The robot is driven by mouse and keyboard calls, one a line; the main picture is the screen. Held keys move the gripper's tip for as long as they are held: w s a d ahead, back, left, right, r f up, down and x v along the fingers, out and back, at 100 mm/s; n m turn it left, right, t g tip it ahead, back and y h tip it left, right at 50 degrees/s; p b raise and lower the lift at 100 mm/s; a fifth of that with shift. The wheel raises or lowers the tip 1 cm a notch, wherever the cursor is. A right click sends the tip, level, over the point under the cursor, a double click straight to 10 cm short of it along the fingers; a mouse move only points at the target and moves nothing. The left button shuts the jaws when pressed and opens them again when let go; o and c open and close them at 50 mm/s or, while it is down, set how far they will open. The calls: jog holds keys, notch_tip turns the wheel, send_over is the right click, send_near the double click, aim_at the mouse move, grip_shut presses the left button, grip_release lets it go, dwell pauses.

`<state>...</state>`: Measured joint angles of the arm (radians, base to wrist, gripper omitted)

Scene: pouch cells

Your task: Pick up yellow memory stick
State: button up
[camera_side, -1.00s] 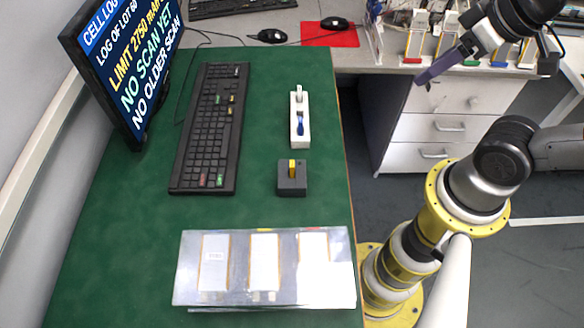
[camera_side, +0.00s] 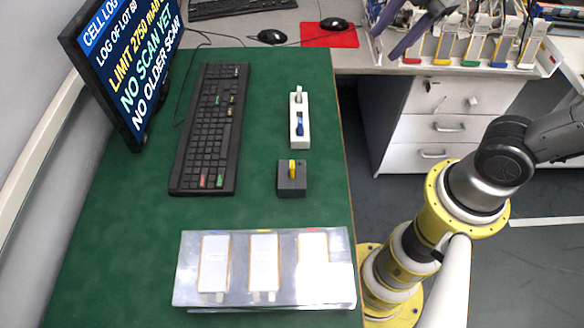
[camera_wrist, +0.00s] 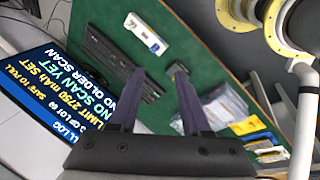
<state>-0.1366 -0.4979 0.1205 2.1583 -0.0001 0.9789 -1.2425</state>
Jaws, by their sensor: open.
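The yellow memory stick (camera_side: 292,165) stands upright in a small dark block (camera_side: 291,187) on the green mat, right of the keyboard. In the wrist view the dark block (camera_wrist: 178,68) shows small beyond the fingers, and the stick cannot be made out clearly there. My gripper (camera_side: 398,50) is high at the upper right in the side view, well away from the stick. In the wrist view its two purple fingers (camera_wrist: 158,92) are spread apart with nothing between them.
A white holder with a blue piece (camera_side: 299,128) stands behind the block. A clear tray (camera_side: 240,300) with pouch cells lies in front. A black keyboard (camera_side: 212,130) and a monitor (camera_side: 125,65) are to the left. The mat around the block is clear.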

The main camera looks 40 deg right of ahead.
jog(key=w+a+f+n+g, duration=0.3)
jog(key=w+a+f+n, duration=0.1)
jog(key=w+a+n, duration=0.4)
jog(key=n+g, duration=0.1)
jog(key=n, duration=0.2)
send_over(292, 164)
notch_tip(292, 164, down, 7)
jog(key=shift+h, duration=0.3)
jog(key=f, duration=0.8)
jog(key=shift+w+d, duration=0.15)
jog(key=shift+d, duration=0.1)
jog(key=shift+a+f, duration=0.15)
jog(key=shift+f, duration=1.2)
jog(key=shift+a+f, duration=0.1)
jog(key=shift+f, duration=1.2)
grip_shut()
